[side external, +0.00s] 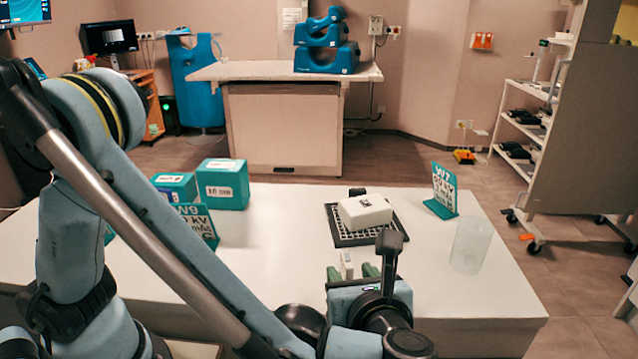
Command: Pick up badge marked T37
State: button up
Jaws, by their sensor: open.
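No marking T37 can be read in this view. A small upright whitish piece (347,264) shows just beyond the end of my arm; I cannot tell whether it is the badge. My gripper (352,272) is low at the near part of the white table, partly hidden by my own wrist. Its green tips seem to stand apart on either side of the whitish piece, open; contact cannot be made out. A teal-and-white sign marked W7 (445,187) stands at the right. Another marked W9 (197,222) stands at the left, partly behind my arm.
The white table (285,240) holds a black grid tray (343,238) with a white box (365,211) on it. A clear cylinder (471,246) stands near the right edge. Two teal boxes (222,185) (175,187) stand at the back left. The table's centre left is clear.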

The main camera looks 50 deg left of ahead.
aim_at(344, 264)
jog(key=x, duration=0.2)
jog(key=shift+w+a+f, duration=0.15)
jog(key=shift+a, duration=0.05)
jog(key=shift+d+f+x, duration=0.1)
jog(key=shift+f+x, duration=0.05)
jog(key=shift+x, duration=0.75)
jog(key=shift+d+f+x, duration=0.1)
jog(key=shift+x, duration=0.75)
jog(key=shift+d+f+x, duration=0.1)
jog(key=shift+f+x, duration=0.05)
jog(key=shift+x, duration=0.75)
jog(key=shift+c, duration=0.4)
grip_shut()
